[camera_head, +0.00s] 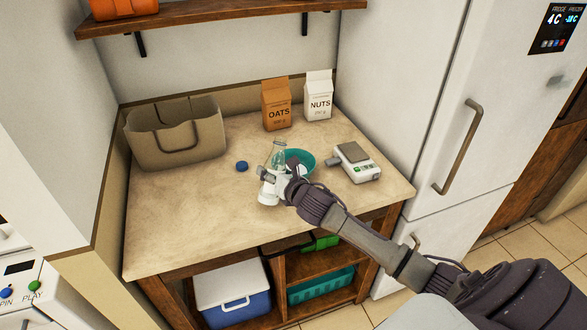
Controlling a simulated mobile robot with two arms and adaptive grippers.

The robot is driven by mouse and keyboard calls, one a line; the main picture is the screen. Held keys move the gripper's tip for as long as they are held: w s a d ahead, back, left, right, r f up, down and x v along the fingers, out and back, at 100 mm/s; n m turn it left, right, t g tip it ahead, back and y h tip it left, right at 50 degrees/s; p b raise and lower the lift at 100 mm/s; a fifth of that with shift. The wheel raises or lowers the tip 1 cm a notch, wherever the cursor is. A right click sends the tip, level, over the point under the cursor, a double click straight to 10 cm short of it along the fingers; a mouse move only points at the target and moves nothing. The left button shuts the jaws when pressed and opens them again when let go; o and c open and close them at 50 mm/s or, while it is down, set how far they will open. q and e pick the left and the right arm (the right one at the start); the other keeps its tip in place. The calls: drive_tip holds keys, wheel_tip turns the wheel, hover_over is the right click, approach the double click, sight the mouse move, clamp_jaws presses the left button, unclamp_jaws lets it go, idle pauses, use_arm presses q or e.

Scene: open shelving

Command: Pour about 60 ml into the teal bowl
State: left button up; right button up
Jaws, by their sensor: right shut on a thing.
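A teal bowl (303,158) stands on the counter, partly hidden behind my right gripper and a bottle. My right gripper (272,179) is shut on this clear glass bottle (278,154), just left of the bowl. The bottle's neck points up and looks close to upright; its lower part looks white, and the gripper covers its middle. I cannot tell whether its base touches the counter. A round blue cap (242,166) lies on the counter to the left of the bottle. The inside of the bowl is mostly hidden. My left gripper does not show.
A kitchen scale (357,168) stands right of the bowl. Cartons of oats (276,110) and nuts (318,101) stand at the back. A beige basket (177,142) is at the back left. The front left of the counter (180,220) is clear. A fridge (415,110) borders the right.

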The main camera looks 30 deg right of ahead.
drive_tip(key=n+t+h+b, duration=0.1)
drive_tip(key=n+t+b, duration=0.1)
drive_tip(key=b, duration=0.4)
drive_tip(key=shift+a+f+n+t, duration=0.15)
drive_tip(key=shift+n+t, duration=0.15)
drive_tip(key=shift+n, duration=0.3)
drive_tip(key=shift+r+n+b, duration=0.2)
drive_tip(key=shift+n+b, duration=0.2)
drive_tip(key=shift+b, duration=0.1)
idle(0.6)
